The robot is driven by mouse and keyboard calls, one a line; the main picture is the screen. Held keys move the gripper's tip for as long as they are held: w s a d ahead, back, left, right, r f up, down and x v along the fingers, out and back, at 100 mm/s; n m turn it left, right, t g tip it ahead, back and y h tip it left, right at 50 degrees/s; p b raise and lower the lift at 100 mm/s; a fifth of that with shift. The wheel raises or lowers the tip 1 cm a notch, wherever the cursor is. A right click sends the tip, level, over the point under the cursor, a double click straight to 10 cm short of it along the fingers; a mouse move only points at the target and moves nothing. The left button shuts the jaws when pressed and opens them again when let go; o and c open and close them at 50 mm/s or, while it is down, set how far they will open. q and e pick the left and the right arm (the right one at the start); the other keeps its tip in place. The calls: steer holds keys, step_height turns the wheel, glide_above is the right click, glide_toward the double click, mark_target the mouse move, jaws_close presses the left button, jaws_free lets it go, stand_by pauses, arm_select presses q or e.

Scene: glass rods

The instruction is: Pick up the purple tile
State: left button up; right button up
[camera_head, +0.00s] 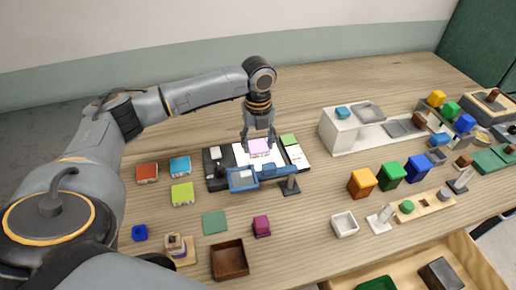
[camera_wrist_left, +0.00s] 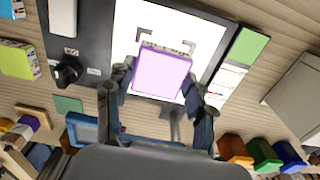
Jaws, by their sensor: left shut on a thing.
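The purple tile (camera_head: 260,147), a flat pale-purple square, is between the fingers of my left gripper (camera_head: 258,137), over the white panel of a black board. In the left wrist view the tile (camera_wrist_left: 162,75) spans the gap between the two dark fingers of the left gripper (camera_wrist_left: 158,84), one at each side, and the gripper is shut on it. Whether the tile is clear of the panel I cannot tell. My right gripper is not in view.
The black board (camera_head: 216,183) carries a green square (camera_head: 288,139) at its right. A blue-framed tray (camera_head: 242,180) and a dark stand (camera_head: 290,187) are in front. Red (camera_head: 147,172), blue (camera_head: 180,165) and yellow-green (camera_head: 182,194) boxes stand left. A white block structure (camera_head: 338,133) stands right.

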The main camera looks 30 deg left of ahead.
arm_select(q)
steer(key=s+d+r, duration=0.2)
steer(key=d+r, duration=0.3)
steer(key=d, duration=0.1)
steer(key=s+d+r+b, duration=0.1)
steer(key=s+d+r, duration=0.1)
steer(key=d+r, duration=0.4)
steer(key=shift+s+d, duration=0.25)
steer(key=shift+d, duration=0.45)
